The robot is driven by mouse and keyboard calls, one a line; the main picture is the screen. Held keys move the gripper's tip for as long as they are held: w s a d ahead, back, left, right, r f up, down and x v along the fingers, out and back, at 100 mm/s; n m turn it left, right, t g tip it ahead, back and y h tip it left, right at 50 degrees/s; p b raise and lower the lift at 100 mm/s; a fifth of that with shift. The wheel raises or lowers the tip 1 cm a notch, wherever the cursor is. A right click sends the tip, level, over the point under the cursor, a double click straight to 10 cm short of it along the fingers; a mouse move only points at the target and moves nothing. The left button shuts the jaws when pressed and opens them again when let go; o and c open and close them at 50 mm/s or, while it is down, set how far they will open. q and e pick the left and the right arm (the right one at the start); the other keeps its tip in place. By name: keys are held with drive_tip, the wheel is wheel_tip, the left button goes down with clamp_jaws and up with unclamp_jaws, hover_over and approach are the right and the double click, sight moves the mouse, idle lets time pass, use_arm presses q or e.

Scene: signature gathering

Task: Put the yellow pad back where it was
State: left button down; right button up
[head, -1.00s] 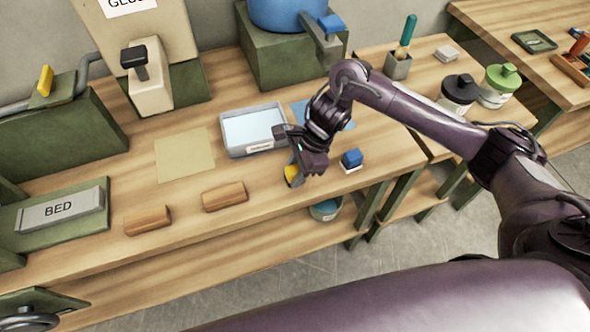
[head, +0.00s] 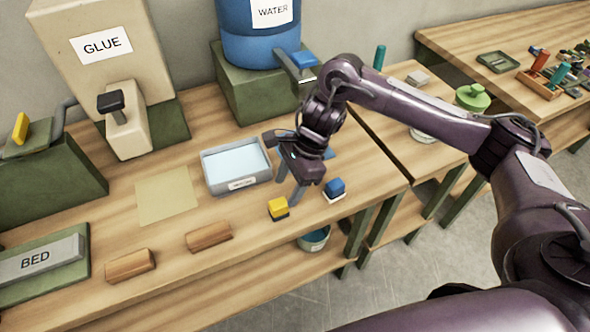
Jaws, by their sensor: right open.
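The yellow pad (head: 278,206), a small block with a yellow top and a dark lower part, sits on the wooden bench near its front edge. My right gripper (head: 290,184) is open and empty, just above and behind the yellow pad and apart from it. A blue pad (head: 335,187) with a white base stands to the right of the yellow pad. My left gripper is out of view.
A grey tray (head: 237,183) with pale blue contents lies behind and left of my gripper. A blue sheet (head: 325,155) is partly hidden by it. A yellow sheet (head: 167,197) and two wooden blocks (head: 209,236) (head: 130,265) lie leftward. Glue and water dispensers stand behind.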

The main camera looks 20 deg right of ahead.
drive_tip(key=v, duration=0.4)
drive_tip(key=shift+s+d+r, duration=0.1)
drive_tip(key=shift+d+r, duration=0.05)
drive_tip(key=shift+r, duration=0.25)
